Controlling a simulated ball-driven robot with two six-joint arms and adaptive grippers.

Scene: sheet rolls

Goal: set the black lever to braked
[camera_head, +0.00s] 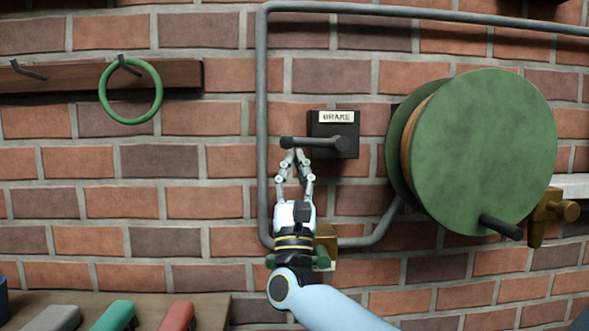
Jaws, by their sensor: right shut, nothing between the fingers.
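The black lever (315,142) sits on a dark box with a white label reading "BRAKE" (337,117) on the brick wall. The lever lies about level, its knob end pointing left from its pivot on the box. My right gripper (292,154) is shut and empty, pointing up, with its fingertips just below the knob end. I cannot tell if the fingertips touch the lever. My left gripper is not in view.
A large green reel (483,150) with a dark crank handle is at the right. A grey pipe (262,90) runs around the brake box. A green ring (131,120) hangs from a hook on a wooden rail (80,77). A shelf (212,306) with several items is at lower left.

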